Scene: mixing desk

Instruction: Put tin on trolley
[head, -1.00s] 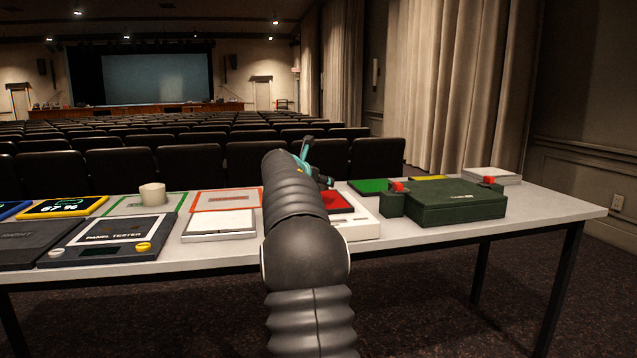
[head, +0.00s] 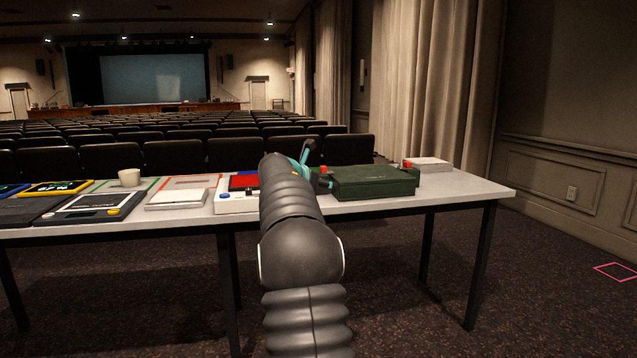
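No trolley is in view. I cannot tell for sure which thing is the tin. A small cream round container (head: 129,178) stands on the left part of the table, and a dark green box (head: 375,183) lies near its right end. My gripper (head: 318,163) is beyond my arm, over the table, just left of the green box in the picture. Its two teal and dark fingers look spread apart, with nothing seen between them. My arm hides part of the gripper and the table behind it.
The long white table (head: 455,197) holds several flat panels and devices, including a black-and-white tester (head: 92,207), a white pad (head: 177,198) and a white block (head: 428,164). Chairs stand behind. Open carpet lies to the right, with a pink floor outline (head: 617,272).

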